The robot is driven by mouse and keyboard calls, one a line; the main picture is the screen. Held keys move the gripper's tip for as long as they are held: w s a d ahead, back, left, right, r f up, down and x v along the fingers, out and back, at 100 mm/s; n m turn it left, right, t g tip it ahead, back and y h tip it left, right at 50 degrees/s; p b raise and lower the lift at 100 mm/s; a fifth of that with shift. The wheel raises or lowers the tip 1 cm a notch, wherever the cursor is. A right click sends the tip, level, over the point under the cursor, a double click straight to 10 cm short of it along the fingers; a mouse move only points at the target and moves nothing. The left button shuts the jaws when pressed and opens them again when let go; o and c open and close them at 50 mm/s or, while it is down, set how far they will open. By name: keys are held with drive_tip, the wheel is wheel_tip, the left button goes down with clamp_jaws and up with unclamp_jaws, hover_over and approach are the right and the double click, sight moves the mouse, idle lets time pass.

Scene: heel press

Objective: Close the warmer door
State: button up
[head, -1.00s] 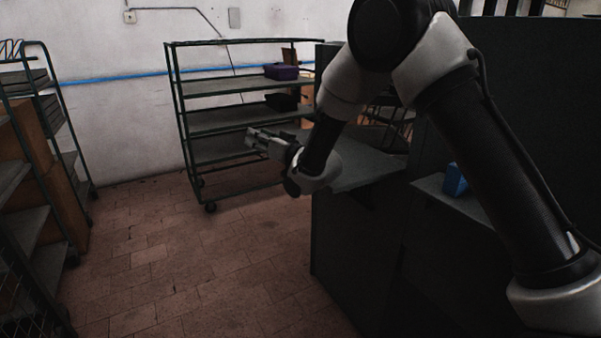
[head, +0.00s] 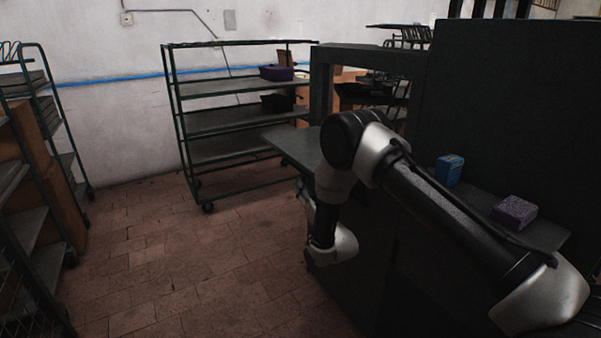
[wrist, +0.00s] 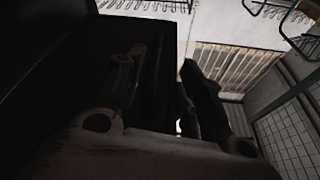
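I cannot pick out the warmer door for certain. A dark cabinet (head: 365,290) stands below the worktops, and its front is too dark to show a door outline. In the wrist view a large dark flat panel (wrist: 50,50) fills the left side, close to my gripper (wrist: 163,62). The two fingers are apart with nothing seen between them. Whether the left finger touches the panel is unclear.
A grey worktop (head: 292,145) juts out left from the machine frame. A blue box (head: 449,170) and a purple block (head: 514,212) rest on a lower shelf. A wheeled rack (head: 215,121) stands behind, another rack (head: 55,130) at left. The tiled floor between is clear.

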drive_tip(key=shift+t, duration=0.3)
drive_tip(key=x, duration=0.7)
drive_tip(key=shift+w+d+r, duration=0.3)
drive_tip(key=shift+w, duration=0.05)
clamp_jaws()
